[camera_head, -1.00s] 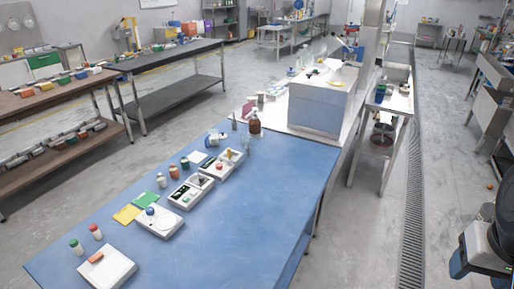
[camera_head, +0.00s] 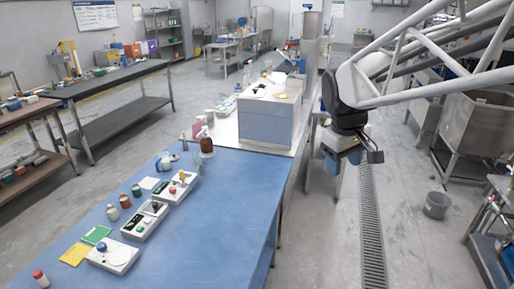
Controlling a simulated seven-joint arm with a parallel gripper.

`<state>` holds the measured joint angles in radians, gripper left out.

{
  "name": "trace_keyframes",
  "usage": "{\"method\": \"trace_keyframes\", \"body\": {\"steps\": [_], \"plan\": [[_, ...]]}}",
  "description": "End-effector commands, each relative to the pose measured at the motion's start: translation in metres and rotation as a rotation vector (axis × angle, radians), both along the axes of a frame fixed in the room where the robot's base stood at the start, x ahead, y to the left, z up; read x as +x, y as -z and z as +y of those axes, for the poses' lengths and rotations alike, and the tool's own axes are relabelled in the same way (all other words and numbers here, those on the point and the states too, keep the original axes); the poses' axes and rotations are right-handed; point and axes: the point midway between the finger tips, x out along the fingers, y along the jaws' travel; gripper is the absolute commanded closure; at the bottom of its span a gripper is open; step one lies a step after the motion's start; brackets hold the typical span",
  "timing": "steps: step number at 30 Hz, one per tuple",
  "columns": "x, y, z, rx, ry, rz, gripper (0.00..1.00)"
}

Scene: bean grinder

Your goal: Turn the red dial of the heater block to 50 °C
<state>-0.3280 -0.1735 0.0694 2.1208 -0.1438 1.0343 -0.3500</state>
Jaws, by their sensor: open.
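A small white block with a red dial (camera_head: 172,189) stands on the blue table (camera_head: 225,200), toward its far end. I take it to be the heater block (camera_head: 189,182); its scale markings are too small to read. My gripper (camera_head: 353,157) hangs over the floor to the right of the table, well apart from the block. It is open and holds nothing that I can see.
A white device with a blue knob (camera_head: 112,254) and a second small block (camera_head: 146,220) stand nearer. Small bottles (camera_head: 125,201) line the left side. The table's right half is clear.

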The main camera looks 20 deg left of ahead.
Motion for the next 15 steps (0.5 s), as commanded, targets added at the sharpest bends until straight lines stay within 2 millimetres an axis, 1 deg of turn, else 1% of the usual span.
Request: {"method": "trace_keyframes", "body": {"steps": [1,5,6,11,15], "plan": [[0.011,0.001,0.013,-0.01,-0.034,0.008,0.44],[0.033,0.004,0.043,-0.034,-0.117,0.022,0.44],[0.04,0.005,0.053,-0.042,-0.144,0.026,0.44],[0.066,0.012,0.092,-0.072,-0.247,0.042,0.44],[0.085,0.019,0.13,-0.099,-0.337,0.057,0.44]]}}
